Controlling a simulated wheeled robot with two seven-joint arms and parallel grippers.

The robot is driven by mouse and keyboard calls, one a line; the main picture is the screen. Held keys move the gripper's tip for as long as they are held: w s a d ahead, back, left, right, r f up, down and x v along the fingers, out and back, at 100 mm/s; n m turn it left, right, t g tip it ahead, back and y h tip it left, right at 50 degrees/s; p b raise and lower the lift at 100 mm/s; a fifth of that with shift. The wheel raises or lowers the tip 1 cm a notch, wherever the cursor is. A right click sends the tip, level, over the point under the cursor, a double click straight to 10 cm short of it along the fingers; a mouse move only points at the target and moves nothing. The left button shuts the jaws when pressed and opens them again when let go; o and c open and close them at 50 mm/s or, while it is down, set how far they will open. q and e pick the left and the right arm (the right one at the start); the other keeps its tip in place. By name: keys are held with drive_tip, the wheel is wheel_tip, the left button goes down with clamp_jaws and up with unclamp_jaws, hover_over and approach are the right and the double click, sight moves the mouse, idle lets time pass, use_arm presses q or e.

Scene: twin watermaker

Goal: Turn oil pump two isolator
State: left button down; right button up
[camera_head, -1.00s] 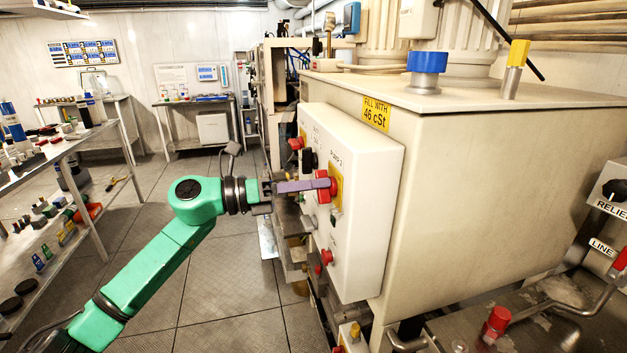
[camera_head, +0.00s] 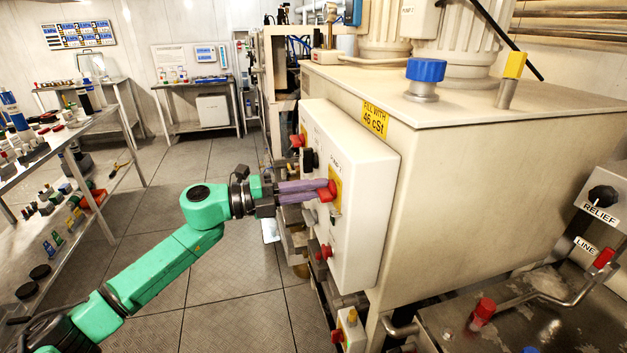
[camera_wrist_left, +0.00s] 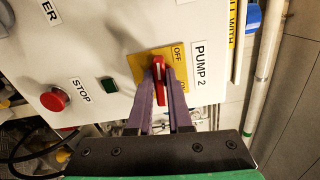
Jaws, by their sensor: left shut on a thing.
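The pump two isolator is a red rotary handle (camera_head: 326,192) on a yellow plate (camera_head: 336,186), on the front of a white control box (camera_head: 355,165). In the left wrist view the red handle (camera_wrist_left: 159,78) sits under the "PUMP 2" label, with OFF and ON marks on the yellow plate (camera_wrist_left: 143,68). My left gripper (camera_head: 318,190) reaches it from the left. Its purple fingers (camera_wrist_left: 160,88) lie on either side of the handle and are shut on it. The fingers hide part of the ON mark. My right gripper is not in view.
A red stop button (camera_wrist_left: 55,99) and a dark green button (camera_wrist_left: 110,84) are on the same panel. A lower red button (camera_head: 326,251) juts from the box. A cream tank (camera_head: 460,170) stands behind it. A shelf of parts (camera_head: 75,145) is at left; the floor between is clear.

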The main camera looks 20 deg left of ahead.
use_arm(q)
drive_tip(key=shift+n+p, duration=0.4)
drive_tip(key=shift+n, duration=0.4)
drive_tip(key=shift+f, duration=0.1)
drive_tip(key=c, duration=0.8)
unclamp_jaws()
drive_tip(key=shift+c, duration=0.2)
drive_tip(key=shift+a, duration=0.1)
drive_tip(key=b+v, duration=0.6)
drive_tip(key=v, duration=0.8)
drive_tip(key=shift+s+a, duration=0.15)
drive_tip(key=shift+a, duration=0.05)
